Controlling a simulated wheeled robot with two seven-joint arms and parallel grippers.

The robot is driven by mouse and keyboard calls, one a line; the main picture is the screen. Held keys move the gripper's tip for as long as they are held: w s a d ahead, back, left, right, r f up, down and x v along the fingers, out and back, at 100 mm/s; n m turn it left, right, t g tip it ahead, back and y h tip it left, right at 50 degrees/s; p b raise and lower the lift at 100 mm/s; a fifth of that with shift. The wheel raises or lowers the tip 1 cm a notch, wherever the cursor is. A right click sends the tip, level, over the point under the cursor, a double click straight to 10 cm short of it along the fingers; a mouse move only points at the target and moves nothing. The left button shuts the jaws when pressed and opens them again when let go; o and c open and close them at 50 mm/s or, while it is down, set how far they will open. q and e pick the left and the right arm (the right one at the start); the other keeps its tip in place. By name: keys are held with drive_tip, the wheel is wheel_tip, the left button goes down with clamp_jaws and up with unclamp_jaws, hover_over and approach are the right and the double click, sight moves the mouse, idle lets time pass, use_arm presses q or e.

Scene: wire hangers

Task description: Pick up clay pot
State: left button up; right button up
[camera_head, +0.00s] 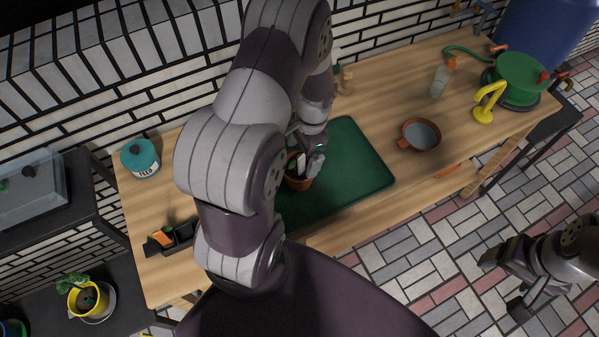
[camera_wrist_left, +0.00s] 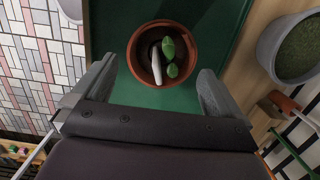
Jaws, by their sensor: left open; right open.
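The clay pot (camera_head: 298,184) is a small terracotta pot on the green mat (camera_head: 355,165), partly hidden by my left gripper in the head view. In the left wrist view the clay pot (camera_wrist_left: 133,58) is seen from above, holding soil, green leaves and a pale stick-like object. My left gripper (camera_wrist_left: 155,88) is open and empty, its fingers spread to either side just short of the pot's near rim. In the head view my left gripper (camera_head: 308,150) is over the pot. My right gripper (camera_head: 502,282) is open and empty over the tiled floor.
A terracotta dish (camera_head: 420,149), yellow tap-like object (camera_head: 485,114), spray bottle (camera_head: 441,78) and green hose reel (camera_head: 520,75) stand to the right on the wooden table. A teal tin (camera_head: 140,160) is at left. A grey pot (camera_wrist_left: 268,48) stands beside the mat.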

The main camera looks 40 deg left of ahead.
sight(300, 165)
use_arm(q)
drive_tip(key=f, duration=0.3)
drive_tip(key=f+p, duration=0.1)
drive_tip(key=f, duration=0.1)
drive_tip(key=shift+s+a+f, duration=0.2)
drive_tip(key=shift+a+f, duration=0.1)
drive_tip(key=shift+a, duration=0.05)
drive_tip(key=shift+d, duration=0.1)
drive_tip(key=shift+c, duration=0.7)
drive_tip(key=c, duration=1.4)
drive_tip(key=shift+r, duration=0.1)
drive_tip(key=shift+c, duration=0.2)
